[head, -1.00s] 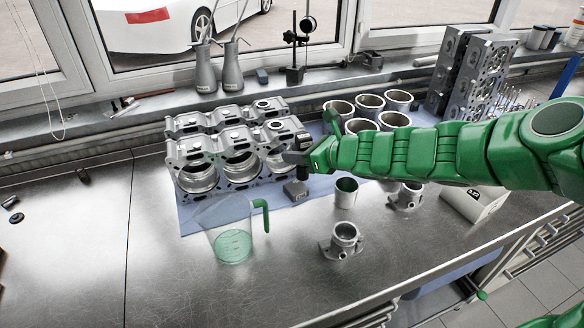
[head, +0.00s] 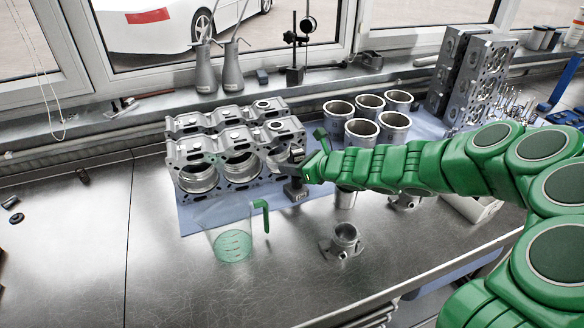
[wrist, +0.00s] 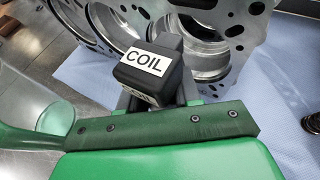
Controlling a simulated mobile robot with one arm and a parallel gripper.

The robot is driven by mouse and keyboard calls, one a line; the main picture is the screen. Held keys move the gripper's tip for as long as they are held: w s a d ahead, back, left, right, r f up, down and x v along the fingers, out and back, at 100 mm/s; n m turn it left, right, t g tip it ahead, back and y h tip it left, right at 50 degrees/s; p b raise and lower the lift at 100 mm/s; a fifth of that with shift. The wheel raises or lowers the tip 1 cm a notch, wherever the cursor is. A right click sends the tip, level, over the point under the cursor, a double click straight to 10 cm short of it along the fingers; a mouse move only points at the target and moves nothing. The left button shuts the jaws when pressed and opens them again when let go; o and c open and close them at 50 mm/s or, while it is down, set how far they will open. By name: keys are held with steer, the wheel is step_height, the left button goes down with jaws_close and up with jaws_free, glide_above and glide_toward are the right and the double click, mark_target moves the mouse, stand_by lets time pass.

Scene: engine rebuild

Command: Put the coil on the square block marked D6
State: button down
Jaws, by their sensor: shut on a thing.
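The coil (wrist: 152,65) is a dark block with a white COIL label. In the wrist view it sits between the fingers of my gripper (wrist: 158,97), which is shut on it. In the head view my gripper (head: 299,167) is at the front right of the engine block, with the coil (head: 297,152) at its end. A small dark square block (head: 295,192) with a pale label stands just below, on the blue mat; its lettering is too small to read. I cannot tell whether the coil touches it. The square block is not clearly visible in the wrist view.
The engine block (head: 235,158) stands close behind and left of my gripper. A clear measuring jug (head: 230,240) with a green handle stands in front. Several metal cylinder sleeves (head: 362,131) stand behind my arm. A metal fitting (head: 345,240) stands front right. The bench's left side is mostly clear.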

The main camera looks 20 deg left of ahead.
steer(key=shift+f, duration=0.45)
steer(key=shift+f, duration=0.15)
steer(key=c, duration=0.8)
jaws_free()
steer(key=shift+v, duration=6.05)
